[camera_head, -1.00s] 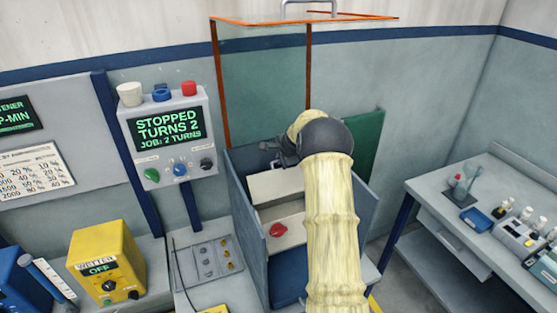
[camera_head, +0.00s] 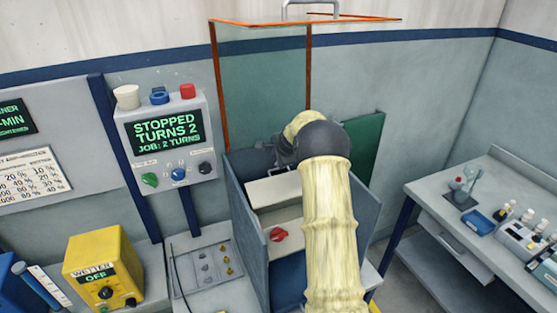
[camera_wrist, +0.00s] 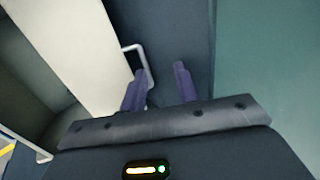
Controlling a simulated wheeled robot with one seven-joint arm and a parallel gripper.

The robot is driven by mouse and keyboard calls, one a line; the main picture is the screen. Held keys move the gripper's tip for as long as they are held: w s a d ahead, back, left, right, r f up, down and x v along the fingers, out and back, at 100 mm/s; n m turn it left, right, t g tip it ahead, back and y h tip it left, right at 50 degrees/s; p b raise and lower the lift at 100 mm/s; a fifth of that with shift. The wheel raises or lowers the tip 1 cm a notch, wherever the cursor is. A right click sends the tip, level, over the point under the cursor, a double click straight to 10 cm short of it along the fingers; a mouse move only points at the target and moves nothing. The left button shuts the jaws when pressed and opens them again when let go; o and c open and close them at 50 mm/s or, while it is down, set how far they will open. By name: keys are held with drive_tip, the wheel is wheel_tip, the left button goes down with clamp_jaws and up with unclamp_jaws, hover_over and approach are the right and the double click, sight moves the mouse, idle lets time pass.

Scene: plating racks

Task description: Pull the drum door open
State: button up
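The drum unit is an open-topped grey cabinet (camera_head: 257,205) in the head view, with cream panels (camera_head: 272,190) inside it. I cannot tell for certain which panel is the drum door. In the wrist view a cream panel (camera_wrist: 85,45) lies at the left, with a thin white handle (camera_wrist: 132,47) by its right edge. My gripper (camera_wrist: 160,85) is open, its two purple fingers apart. The handle's lower end shows beside the left finger, toward the gap; contact cannot be told. In the head view my arm hides the fingertips and part of the cabinet.
A clear hood with an orange frame (camera_head: 213,90) stands raised above the cabinet. A red knob (camera_head: 278,235) is inside. The control panel (camera_head: 167,133) at the left reads "STOPPED TURNS 2". A yellow wetter box (camera_head: 103,268) is at lower left, a side bench (camera_head: 430,192) at right.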

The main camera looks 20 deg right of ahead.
drive_tip(key=shift+s+d+f, duration=0.1)
drive_tip(key=shift+d, duration=0.1)
drive_tip(key=shift+s, duration=0.2)
drive_tip(key=b+v, duration=0.5)
drive_tip(key=v, duration=1.2)
drive_tip(key=shift+w+a+r, duration=0.2)
drive_tip(key=shift+a+r, duration=0.05)
drive_tip(key=shift+r, duration=0.05)
drive_tip(key=shift+w, duration=0.1)
